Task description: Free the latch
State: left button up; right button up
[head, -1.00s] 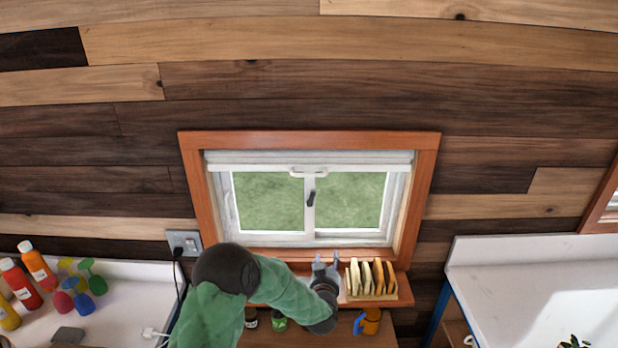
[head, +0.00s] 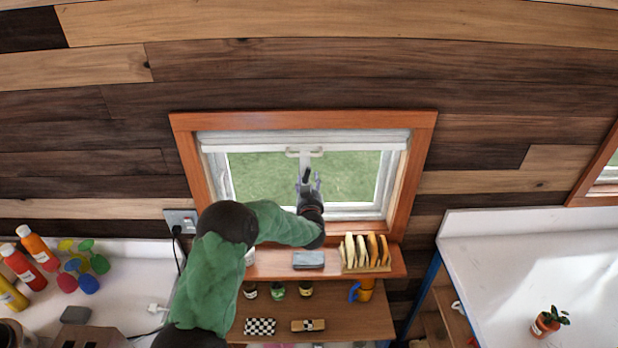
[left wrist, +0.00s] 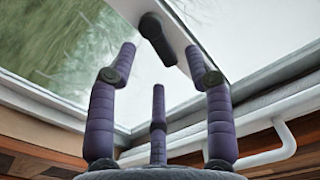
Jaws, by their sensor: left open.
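The latch (head: 307,174) is a small dark handle on the white middle bar of the window (head: 250,178). In the left wrist view the latch (left wrist: 157,38) hangs on the white bar, just beyond the fingertips. My left gripper (head: 308,184) is in front of the window, just below the latch in the head view. In the left wrist view its purple fingers (left wrist: 160,70) are spread open and empty, with the latch between and beyond their tips. I see no clear contact with the latch. My right gripper is not in view.
A white pull handle (head: 304,152) sits above the latch. The wooden sill below holds a grey block (head: 308,260) and a rack of slices (head: 366,252). A shelf underneath has jars (head: 278,290) and an orange mug (head: 363,290). Bottles (head: 38,250) stand on the left counter.

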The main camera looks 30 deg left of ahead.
aim_at(307, 176)
pick_arm(q)
jog(key=shift+x, duration=1.3)
grip_shut()
jog(key=n+b, duration=0.1)
jog(key=b, duration=0.1)
jog(key=n+b, duration=0.1)
jog(key=b, duration=0.2)
jog(key=shift+s+a+f+n, duration=0.1)
jog(key=shift+s+a+n, duration=0.1)
jog(key=shift+n, duration=0.1)
jog(key=shift+n+b, duration=0.3)
jog(key=shift+b, duration=0.4)
jog(key=shift+r, duration=0.2)
grip_release()
jog(key=shift+a, duration=0.1)
